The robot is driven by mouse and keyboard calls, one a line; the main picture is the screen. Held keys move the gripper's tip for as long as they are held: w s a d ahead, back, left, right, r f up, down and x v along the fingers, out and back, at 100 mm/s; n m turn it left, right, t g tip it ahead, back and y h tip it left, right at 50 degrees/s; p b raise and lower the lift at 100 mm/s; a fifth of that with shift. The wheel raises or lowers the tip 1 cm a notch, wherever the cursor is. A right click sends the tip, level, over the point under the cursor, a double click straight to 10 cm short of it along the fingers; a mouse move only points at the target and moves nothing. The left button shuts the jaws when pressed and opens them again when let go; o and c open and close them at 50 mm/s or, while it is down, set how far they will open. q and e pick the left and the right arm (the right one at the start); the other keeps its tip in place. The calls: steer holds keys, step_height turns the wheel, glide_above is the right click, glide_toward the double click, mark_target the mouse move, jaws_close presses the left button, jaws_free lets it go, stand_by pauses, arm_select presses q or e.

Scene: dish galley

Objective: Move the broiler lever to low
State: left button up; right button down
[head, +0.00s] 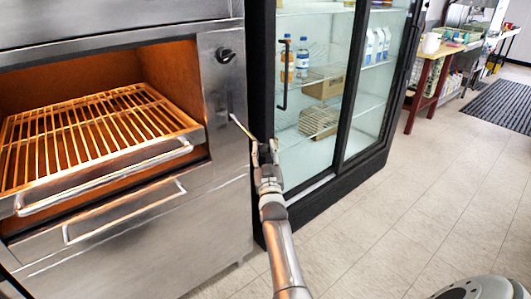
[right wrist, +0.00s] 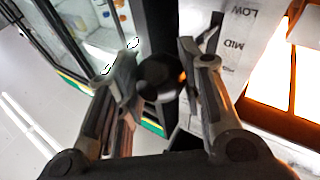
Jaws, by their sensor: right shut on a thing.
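The broiler (head: 222,155) stands at the left of the head view with its glowing rack. Its lever (head: 242,128) shows as a thin pale rod coming out from the steel side panel. My right gripper (head: 264,150) is at the lever's outer end. In the right wrist view, the fingers of my right gripper (right wrist: 158,72) are on both sides of a dark round lever knob (right wrist: 160,78), shut on it. The setting the lever points to cannot be told. My left gripper is out of view.
A black control knob (head: 226,56) is higher on the broiler panel. A glass-door fridge (head: 345,90) with bottles stands close to the right of my right gripper. A red-legged table (head: 430,75) and a dark mat (head: 500,103) are farther back. The tiled floor at right is clear.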

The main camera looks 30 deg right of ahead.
steer(key=shift+f, duration=0.3)
steer(key=c, duration=1.3)
jaws_free()
steer(key=o, duration=0.4)
steer(key=shift+w+f, duration=0.15)
steer(key=shift+w, duration=0.15)
steer(key=shift+c, duration=0.2)
steer(key=shift+s, duration=0.1)
steer(key=shift+r, duration=0.2)
steer(key=shift+s+a+f, duration=0.2)
steer(key=shift+s+f, duration=0.05)
steer(key=shift+s, duration=0.15)
steer(key=v, duration=0.6)
steer(key=shift+s, duration=0.25)
steer(key=shift+a+f, duration=0.1)
steer(key=shift+a, duration=0.05)
